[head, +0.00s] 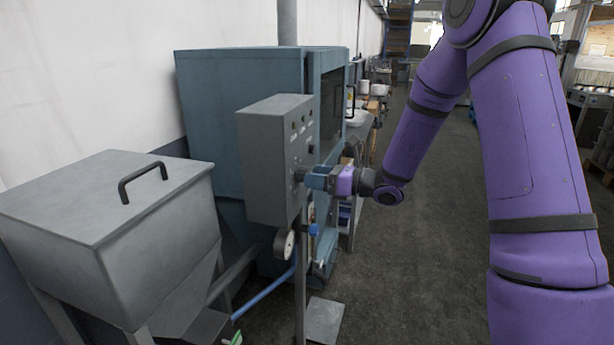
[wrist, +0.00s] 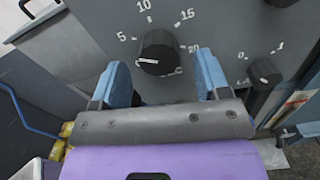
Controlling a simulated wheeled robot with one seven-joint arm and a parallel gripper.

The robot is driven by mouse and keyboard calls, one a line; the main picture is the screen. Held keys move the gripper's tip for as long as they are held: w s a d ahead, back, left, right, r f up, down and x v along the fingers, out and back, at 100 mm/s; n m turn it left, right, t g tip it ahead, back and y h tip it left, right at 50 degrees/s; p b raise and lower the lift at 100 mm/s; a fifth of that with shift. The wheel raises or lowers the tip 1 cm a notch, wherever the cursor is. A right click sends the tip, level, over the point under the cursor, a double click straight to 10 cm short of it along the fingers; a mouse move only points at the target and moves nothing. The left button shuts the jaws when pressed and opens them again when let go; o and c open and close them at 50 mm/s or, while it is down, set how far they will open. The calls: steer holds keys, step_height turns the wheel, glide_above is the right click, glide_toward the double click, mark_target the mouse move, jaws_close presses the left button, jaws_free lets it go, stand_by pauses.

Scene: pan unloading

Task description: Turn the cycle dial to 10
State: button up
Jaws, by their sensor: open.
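The cycle dial (wrist: 160,50) is a dark round knob on the grey control box, with printed numbers 5, 10, 15 and 20 around it. Its white mark is at the lower left, below the 5 and away from the 10. My gripper (wrist: 162,66) is open, with one blue finger at each side of the dial's lower part. I see gaps between dial and fingers; how deep the fingers reach is hard to tell. In the head view my gripper (head: 306,177) is at the front of the control box (head: 268,165) and hides the dial.
A smaller knob (wrist: 263,73) marked 0 and 1 sits right of my right finger. The blue machine cabinet (head: 228,110) stands behind the control box. A metal hopper (head: 110,210) with a black handle is at left. A gauge (head: 284,244) hangs below the box.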

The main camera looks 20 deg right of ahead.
mark_target(299, 174)
steer(key=shift+x, duration=1.4)
steer(key=c, duration=0.9)
steer(key=m, duration=0.5)
steer(key=shift+m, duration=0.4)
steer(key=m, duration=0.5)
steer(key=shift+m, duration=0.4)
